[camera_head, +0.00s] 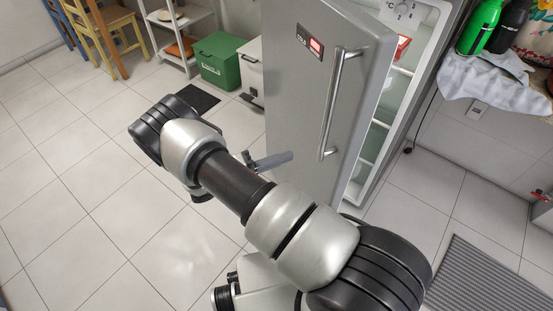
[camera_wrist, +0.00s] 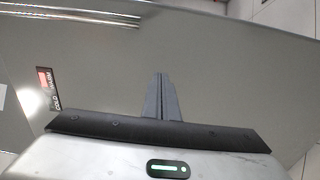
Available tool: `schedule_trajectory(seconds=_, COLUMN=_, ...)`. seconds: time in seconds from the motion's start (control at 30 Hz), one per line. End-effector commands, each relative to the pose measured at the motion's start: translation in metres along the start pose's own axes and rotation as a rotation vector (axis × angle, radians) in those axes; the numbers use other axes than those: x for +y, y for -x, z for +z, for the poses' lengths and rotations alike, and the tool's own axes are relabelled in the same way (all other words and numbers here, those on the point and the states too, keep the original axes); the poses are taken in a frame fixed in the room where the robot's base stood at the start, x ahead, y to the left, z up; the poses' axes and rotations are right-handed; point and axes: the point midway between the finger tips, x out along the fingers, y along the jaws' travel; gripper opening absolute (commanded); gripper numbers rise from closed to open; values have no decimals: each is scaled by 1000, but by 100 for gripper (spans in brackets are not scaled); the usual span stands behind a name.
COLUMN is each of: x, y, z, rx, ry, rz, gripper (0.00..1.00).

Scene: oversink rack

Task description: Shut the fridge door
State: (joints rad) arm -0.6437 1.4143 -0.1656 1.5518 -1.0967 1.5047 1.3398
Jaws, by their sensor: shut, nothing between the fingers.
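The grey fridge door (camera_head: 300,105) stands open, its outer face toward my arm. It has a long vertical metal handle (camera_head: 335,105) and a small red display (camera_head: 315,45). The white fridge interior (camera_head: 378,135) with shelves shows behind the door's right edge. My gripper (camera_head: 290,156) is beside the lower part of the door's outer face, left of the handle. In the wrist view the fingers (camera_wrist: 161,90) are together and empty, pointing at the grey door surface (camera_wrist: 215,70). I cannot tell whether the fingertips touch it.
A green bin (camera_head: 220,60) and a white shelf rack (camera_head: 180,35) stand behind the door on the left. A counter with a cloth (camera_head: 490,85) and bottles is at right. A grey ribbed mat (camera_head: 480,280) lies at lower right.

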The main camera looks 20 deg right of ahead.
Motion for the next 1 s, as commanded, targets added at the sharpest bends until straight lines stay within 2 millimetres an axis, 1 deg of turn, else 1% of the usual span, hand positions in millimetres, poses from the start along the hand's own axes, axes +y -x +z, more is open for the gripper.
schedule_trajectory(seconds=0.03, x=0, y=-13, z=1, rx=-5, ry=2, rz=1, gripper=0)
schedule_trajectory(seconds=0.2, x=0, y=-49, z=1, rx=-5, ry=1, rz=1, gripper=0)
schedule_trajectory(seconds=0.3, x=0, y=-66, z=1, rx=-5, ry=0, rz=-1, gripper=0)
schedule_trajectory(seconds=0.43, x=0, y=-82, z=1, rx=-4, ry=0, rz=-1, gripper=0)
schedule_trajectory(seconds=0.6, x=0, y=-91, z=0, rx=-2, ry=-1, rz=-1, gripper=0)
schedule_trajectory(seconds=1.0, x=1, y=-92, z=0, rx=0, ry=-1, rz=-1, gripper=0)
